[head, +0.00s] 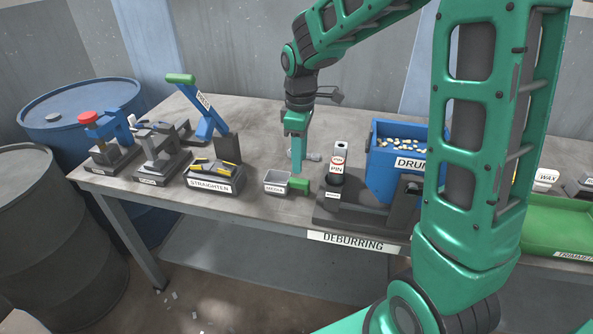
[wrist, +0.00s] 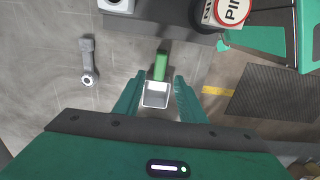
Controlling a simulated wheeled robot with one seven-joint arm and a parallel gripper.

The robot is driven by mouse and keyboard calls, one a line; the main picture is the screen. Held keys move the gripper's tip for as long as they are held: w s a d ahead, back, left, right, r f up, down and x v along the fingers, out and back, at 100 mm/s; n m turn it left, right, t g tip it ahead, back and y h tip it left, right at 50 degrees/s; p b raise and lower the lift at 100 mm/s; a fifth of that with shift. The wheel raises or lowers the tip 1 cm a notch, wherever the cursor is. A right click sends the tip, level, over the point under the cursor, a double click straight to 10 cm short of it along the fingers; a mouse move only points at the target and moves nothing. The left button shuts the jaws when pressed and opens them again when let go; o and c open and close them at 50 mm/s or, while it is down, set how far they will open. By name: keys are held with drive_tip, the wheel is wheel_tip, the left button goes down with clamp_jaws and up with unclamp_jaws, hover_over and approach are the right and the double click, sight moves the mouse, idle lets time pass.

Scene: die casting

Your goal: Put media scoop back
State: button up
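The media scoop (head: 275,186) is a small grey-white open box marked MEDIA, with a green handle (head: 299,187) pointing right. It appears to rest on the workbench near the front edge, left of the deburring station. In the wrist view the scoop (wrist: 155,100) shows between my two fingers, its green handle (wrist: 161,66) pointing up the picture. My gripper (head: 297,167) points down behind the scoop in the head view. Its fingers (wrist: 157,84) are apart, with a gap visible around the bowl. Exact height over the scoop is hard to tell.
The deburring station with a PIN container (head: 338,165) and blue drum (head: 395,180) stands right. A grey bolt-like part (wrist: 88,62) lies behind the scoop. The STRAIGHTEN tray (head: 213,184) and press tools are left. A green tray (head: 558,228) is far right.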

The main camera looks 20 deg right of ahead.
wheel_tip(320, 180, up, 5)
drive_tip(key=shift+f, duration=0.1)
idle(0.6)
